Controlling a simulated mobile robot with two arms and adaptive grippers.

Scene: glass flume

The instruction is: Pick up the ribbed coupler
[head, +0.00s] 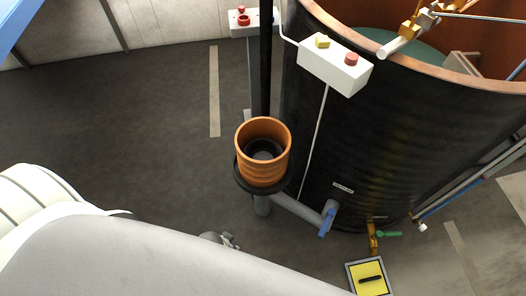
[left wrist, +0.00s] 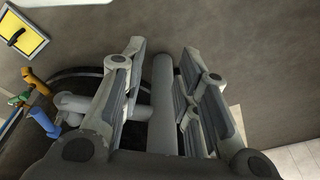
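The ribbed coupler (head: 272,172) is an orange, open-topped ribbed cylinder. It stands upright on a dark round support (head: 243,181) beside the big black tank. A dark ring shows inside it. My left gripper (head: 220,239) is partly hidden behind my own pale arm, below and left of the coupler and apart from it in the picture. In the left wrist view the left gripper's fingers (left wrist: 160,55) are spread open. A grey pipe (left wrist: 163,90) shows between them; I cannot tell how close it is. I cannot make out the coupler there. My right gripper is not in view.
The black tank (head: 345,140) with a copper rim fills the right. A white button box (head: 335,66) hangs on it. A dark post (head: 265,60) rises behind the coupler. A blue-handled valve (head: 328,217) and a yellow panel (head: 368,278) are low right. Left floor is clear.

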